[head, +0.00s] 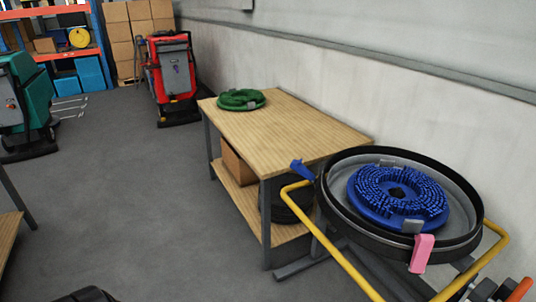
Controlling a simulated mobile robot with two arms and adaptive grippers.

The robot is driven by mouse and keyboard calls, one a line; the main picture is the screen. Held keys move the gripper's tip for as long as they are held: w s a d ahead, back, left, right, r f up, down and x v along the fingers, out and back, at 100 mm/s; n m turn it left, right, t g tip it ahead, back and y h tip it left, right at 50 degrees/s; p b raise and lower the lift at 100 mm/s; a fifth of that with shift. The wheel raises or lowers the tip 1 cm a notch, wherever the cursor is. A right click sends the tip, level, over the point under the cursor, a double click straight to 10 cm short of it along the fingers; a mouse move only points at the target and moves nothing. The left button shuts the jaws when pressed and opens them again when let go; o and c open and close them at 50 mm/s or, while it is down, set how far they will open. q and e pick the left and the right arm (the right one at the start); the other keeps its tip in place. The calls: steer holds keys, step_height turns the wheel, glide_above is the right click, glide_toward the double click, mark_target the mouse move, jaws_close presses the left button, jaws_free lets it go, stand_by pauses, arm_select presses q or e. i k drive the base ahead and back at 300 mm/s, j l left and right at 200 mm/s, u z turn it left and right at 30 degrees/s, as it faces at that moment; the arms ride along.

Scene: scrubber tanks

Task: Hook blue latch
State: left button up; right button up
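The blue latch (301,170) sticks out at the left side of a round black-rimmed tank (476,216). It appears tilted outward, away from the rim. A pink latch (421,253) lies over the front of the rim. Inside the tank is a round blue brush (385,213) with grey clips at its edge. Neither gripper can be made out with certainty. A dark shape (87,295) is cut off by the bottom edge at the left, and I cannot tell what it is.
A yellow tube frame (343,262) surrounds the tank's front. Grey-black parts with an orange end (521,289) sit at bottom right. A wooden table (285,125) with a green brush (241,99) stands left of the tank.

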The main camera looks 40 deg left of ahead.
mark_target(296, 165)
steer(key=k+j+u, duration=0.1)
steer(key=j, duration=1)
steer(key=k+j+u, duration=0.15)
steer(key=j, duration=0.95)
steer(key=i+z, duration=0.1)
steer(key=z, duration=0.4)
steer(key=i+j+z, duration=0.3)
steer(key=j, duration=0.2)
steer(key=j+z, duration=0.35)
steer(key=i+j+z, duration=0.1)
steer(key=j+z, duration=0.2)
steer(key=j, duration=0.35)
